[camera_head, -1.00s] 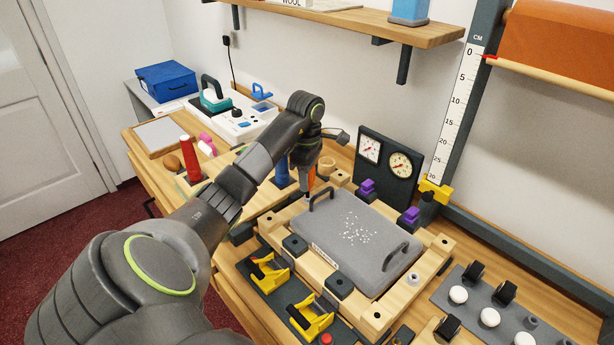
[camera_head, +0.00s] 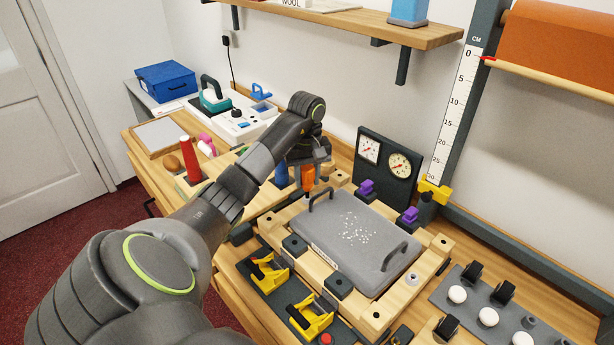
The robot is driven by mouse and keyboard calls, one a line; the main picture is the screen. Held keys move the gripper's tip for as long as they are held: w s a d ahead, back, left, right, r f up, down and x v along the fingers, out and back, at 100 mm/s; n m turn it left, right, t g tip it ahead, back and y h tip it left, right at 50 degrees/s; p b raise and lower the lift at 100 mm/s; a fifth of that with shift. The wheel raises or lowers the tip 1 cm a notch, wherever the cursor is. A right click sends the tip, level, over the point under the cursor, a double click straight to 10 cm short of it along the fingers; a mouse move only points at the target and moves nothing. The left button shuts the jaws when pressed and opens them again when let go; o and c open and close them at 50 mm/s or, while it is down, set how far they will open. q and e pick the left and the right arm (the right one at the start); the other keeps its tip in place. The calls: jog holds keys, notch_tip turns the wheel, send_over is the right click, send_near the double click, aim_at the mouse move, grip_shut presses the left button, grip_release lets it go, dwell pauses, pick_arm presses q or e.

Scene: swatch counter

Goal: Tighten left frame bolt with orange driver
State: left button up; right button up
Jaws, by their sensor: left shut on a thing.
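My left gripper (camera_head: 309,166) points down over the back left corner of the wooden frame and is shut on the orange driver (camera_head: 308,180). The driver stands about upright, with its lower end at the frame's left corner. The bolt under it is too small and covered to make out. The wooden frame (camera_head: 409,290) lies on the counter around a grey plate (camera_head: 356,236) with two dark handles and white specks. Dark bolts show at the frame's other corners. My right gripper is not in view.
Yellow toggle clamps (camera_head: 312,318) stand along the frame's front left side. Two dials on a dark panel (camera_head: 387,165) and purple clamps (camera_head: 366,187) stand behind it. A red cylinder (camera_head: 190,158) stands left. White knobs (camera_head: 488,317) are at the right.

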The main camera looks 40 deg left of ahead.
pick_arm(q)
jog(key=o, duration=0.7)
jog(key=n, duration=1.2)
jog(key=shift+s+p, duration=0.1)
jog(key=shift+p, duration=0.2)
jog(key=shift+n, duration=1.4)
